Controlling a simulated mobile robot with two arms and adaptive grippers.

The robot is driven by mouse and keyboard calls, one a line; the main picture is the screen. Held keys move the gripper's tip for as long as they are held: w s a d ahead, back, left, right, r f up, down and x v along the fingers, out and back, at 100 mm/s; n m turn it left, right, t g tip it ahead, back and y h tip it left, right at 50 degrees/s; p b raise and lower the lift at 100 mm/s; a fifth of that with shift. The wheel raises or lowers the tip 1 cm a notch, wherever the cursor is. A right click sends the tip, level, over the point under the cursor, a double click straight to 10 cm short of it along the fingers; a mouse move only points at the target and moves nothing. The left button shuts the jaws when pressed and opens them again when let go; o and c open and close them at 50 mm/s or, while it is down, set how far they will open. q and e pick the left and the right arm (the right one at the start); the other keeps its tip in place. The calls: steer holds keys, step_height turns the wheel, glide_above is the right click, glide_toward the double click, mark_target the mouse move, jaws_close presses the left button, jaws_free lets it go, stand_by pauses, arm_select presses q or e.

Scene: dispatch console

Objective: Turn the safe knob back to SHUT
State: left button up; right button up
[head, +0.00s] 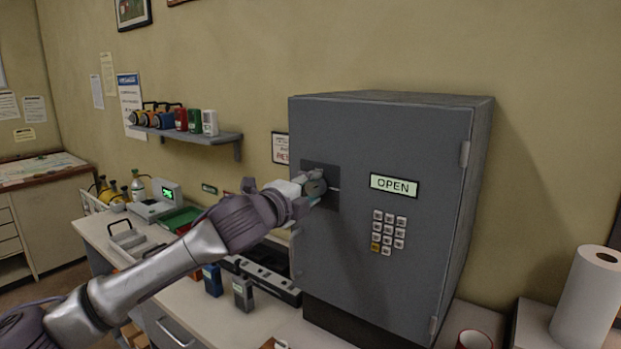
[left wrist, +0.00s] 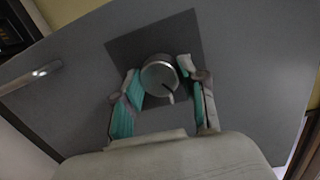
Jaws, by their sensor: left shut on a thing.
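The grey safe (head: 350,250) stands on the counter with its door closed flush as far as I can see. Its display (head: 394,186) reads OPEN. The safe knob (head: 316,187) sits on a dark square plate (head: 333,188) on the door's left part. My left gripper (head: 308,192) is at the knob, its fingers shut on it. My right gripper is in neither view.
A keypad (head: 388,232) is below the display. A wall shelf (head: 200,135) holds several coloured devices at left. Handheld radios (head: 243,292) stand on the counter below my arm. A paper roll (head: 587,300) and a red cup (head: 474,340) are at right.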

arm_select(q)
steer(key=n+p, duration=0.4)
steer(key=n, duration=0.2)
steer(key=shift+r+g, duration=0.1)
steer(key=shift+g, duration=0.3)
steer(key=shift+n+h+p, duration=0.3)
steer(key=shift+n+p, duration=0.45)
steer(key=shift+n, duration=0.45)
steer(key=shift+n+g+p, duration=0.3)
steer(key=shift+n+p, duration=0.2)
steer(key=shift+n, duration=0.6)
steer(key=o, duration=1.1)
steer(key=shift+w+a, duration=0.1)
steer(key=shift+o, duration=0.2)
steer(key=shift+a, duration=0.1)
steer(key=v, duration=1.2)
steer(key=shift+f, duration=0.2)
